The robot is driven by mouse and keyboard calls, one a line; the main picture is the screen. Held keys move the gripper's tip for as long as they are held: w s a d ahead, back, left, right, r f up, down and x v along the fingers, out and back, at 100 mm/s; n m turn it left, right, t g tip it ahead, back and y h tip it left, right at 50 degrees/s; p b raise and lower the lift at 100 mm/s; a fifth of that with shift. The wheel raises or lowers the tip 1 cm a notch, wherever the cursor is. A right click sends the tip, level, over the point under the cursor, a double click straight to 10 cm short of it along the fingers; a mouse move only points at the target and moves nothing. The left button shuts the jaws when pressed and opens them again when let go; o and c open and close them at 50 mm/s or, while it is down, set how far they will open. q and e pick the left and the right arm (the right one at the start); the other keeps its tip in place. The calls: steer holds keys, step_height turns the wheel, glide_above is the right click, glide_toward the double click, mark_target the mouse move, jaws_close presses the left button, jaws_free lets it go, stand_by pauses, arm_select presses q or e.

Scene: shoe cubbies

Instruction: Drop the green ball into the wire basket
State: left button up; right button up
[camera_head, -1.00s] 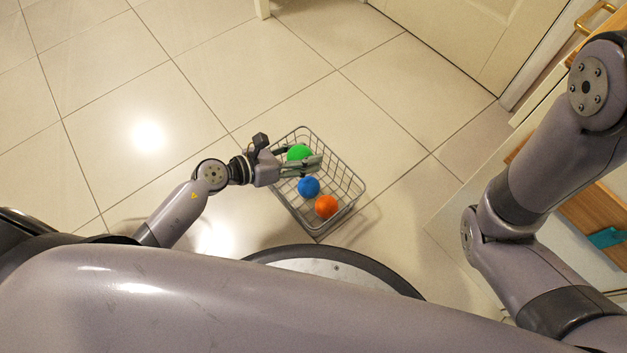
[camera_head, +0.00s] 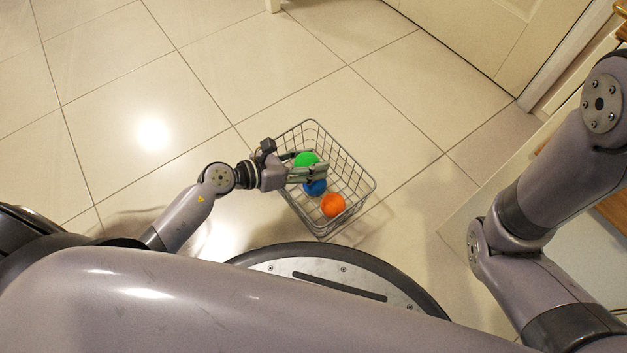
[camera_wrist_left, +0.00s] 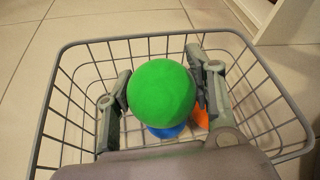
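The green ball (camera_head: 306,160) is between the two fingers of my left gripper (camera_head: 314,167), which looks shut on it. In the left wrist view the green ball (camera_wrist_left: 161,97) has a finger against each side. The gripper reaches in from the left over the wire basket (camera_head: 347,160), and the ball is inside the basket's outline, apparently above the floor of the basket. My right arm shows at the right, but its gripper is out of view.
A blue ball (camera_head: 315,187) lies in the basket, partly covered by the gripper and green ball. An orange ball (camera_head: 333,205) lies at its near end. The basket stands on a tiled floor (camera_head: 230,90), open to the left. A pale door (camera_head: 480,35) is beyond.

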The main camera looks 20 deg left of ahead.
arm_select(q)
steer(key=o, duration=0.5)
steer(key=shift+c, duration=0.2)
steer(key=v, duration=1.2)
steer(key=shift+r, duration=0.1)
